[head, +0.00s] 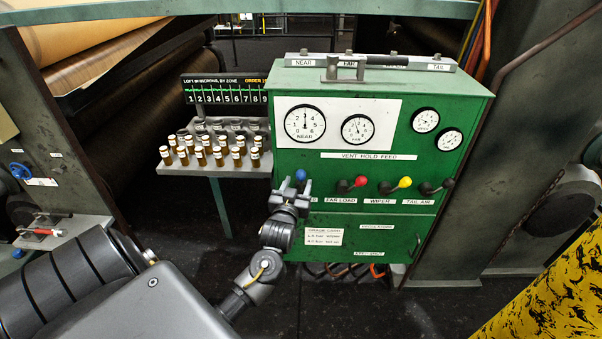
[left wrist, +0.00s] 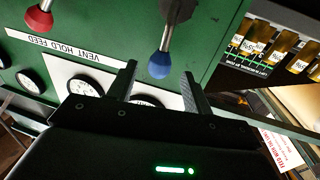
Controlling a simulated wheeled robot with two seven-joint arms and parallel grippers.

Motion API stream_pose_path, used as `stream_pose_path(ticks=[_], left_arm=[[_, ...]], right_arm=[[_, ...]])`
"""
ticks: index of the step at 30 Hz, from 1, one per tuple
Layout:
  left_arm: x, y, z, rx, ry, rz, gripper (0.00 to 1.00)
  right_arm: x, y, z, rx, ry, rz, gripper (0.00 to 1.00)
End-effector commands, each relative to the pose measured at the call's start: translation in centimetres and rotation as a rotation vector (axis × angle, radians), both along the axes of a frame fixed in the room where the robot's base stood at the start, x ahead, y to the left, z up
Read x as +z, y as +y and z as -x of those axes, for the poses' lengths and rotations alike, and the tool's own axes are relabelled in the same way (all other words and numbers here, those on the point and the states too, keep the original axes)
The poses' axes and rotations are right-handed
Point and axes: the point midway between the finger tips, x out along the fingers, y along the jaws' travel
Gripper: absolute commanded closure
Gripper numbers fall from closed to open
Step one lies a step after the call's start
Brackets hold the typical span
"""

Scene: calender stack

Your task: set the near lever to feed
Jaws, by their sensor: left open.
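The blue-knobbed lever (head: 300,175) is leftmost in the row on the green cabinet (head: 300,235). My left gripper (head: 304,186) is in front of it and hides its pivot and most of its label. In the left wrist view the blue knob (left wrist: 160,65) appears between the two open fingers (left wrist: 158,78), with gaps on both sides. I cannot tell whether the fingers touch it. A "VENT HOLD FEED" strip (head: 368,156) runs above the levers. The lever's exact setting is unclear. My right gripper is not in view.
Red (head: 360,181), yellow (head: 405,182) and black (head: 449,183) levers stand to the right, knobs leaning right. Gauges (head: 305,123) sit above. A shelf of small bottles (head: 220,172) is left of the cabinet.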

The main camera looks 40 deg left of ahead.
Motion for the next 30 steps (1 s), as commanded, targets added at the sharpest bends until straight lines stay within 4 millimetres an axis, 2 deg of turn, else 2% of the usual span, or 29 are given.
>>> stream_pose_path(ticks=[3, 9, 21, 30], left_arm=[[0.3, 1.0, -2.0, 0.001, 0.000, -0.002, 0.50], [0.1, 1.9, -4.0, -0.001, 0.000, -0.001, 0.50], [0.0, 2.1, -4.5, -0.001, 0.000, 0.000, 0.51], [0.0, 2.1, -4.5, -0.001, 0.001, 0.000, 0.90]], right_arm=[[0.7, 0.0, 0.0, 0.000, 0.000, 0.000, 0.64], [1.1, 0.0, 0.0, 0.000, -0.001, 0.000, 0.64], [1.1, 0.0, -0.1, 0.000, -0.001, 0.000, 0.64], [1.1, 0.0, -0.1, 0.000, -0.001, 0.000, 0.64]])
